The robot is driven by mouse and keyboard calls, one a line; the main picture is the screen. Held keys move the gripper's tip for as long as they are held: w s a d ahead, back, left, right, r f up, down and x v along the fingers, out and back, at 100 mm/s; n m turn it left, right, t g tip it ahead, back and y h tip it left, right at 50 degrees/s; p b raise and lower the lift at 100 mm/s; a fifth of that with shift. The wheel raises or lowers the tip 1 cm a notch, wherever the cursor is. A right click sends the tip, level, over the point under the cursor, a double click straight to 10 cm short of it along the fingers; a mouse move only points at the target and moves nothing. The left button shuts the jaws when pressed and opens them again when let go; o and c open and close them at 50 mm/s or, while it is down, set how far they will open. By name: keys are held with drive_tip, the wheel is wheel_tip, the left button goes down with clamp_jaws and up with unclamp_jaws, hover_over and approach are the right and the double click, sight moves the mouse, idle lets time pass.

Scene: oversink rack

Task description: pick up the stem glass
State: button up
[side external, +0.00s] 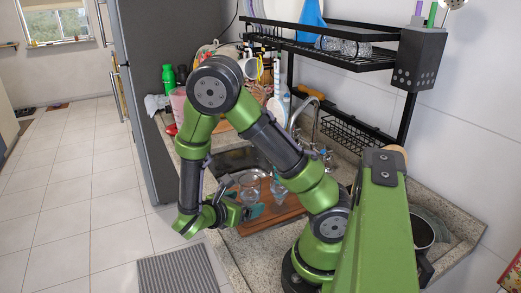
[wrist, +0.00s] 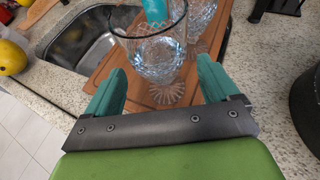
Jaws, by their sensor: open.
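A clear stem glass (wrist: 158,52) with a cut-pattern bowl and a ribbed foot stands upright on a wooden board (wrist: 140,92). In the wrist view my gripper (wrist: 162,66) is open, with one teal finger on each side of the glass. I cannot tell whether either finger touches it. A second clear glass (wrist: 201,20) stands just behind and to the right. In the side external view my gripper (side external: 240,198) is low at the board's left end, beside the stem glass (side external: 249,187). The second glass (side external: 279,185) is to its right, partly hidden by my arm.
A light blue object (wrist: 155,10) stands behind the stem glass. The sink (wrist: 85,45) is to the left of the board. A black oversink rack (side external: 335,55) hangs above the counter. A dark pot (side external: 423,232) is at the right.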

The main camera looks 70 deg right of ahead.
sight(244, 202)
drive_tip(key=x, duration=0.3)
drive_tip(key=shift+s+d, duration=0.1)
drive_tip(key=shift+d, duration=0.05)
drive_tip(key=c, duration=1.2)
drive_tip(key=shift+o, duration=0.2)
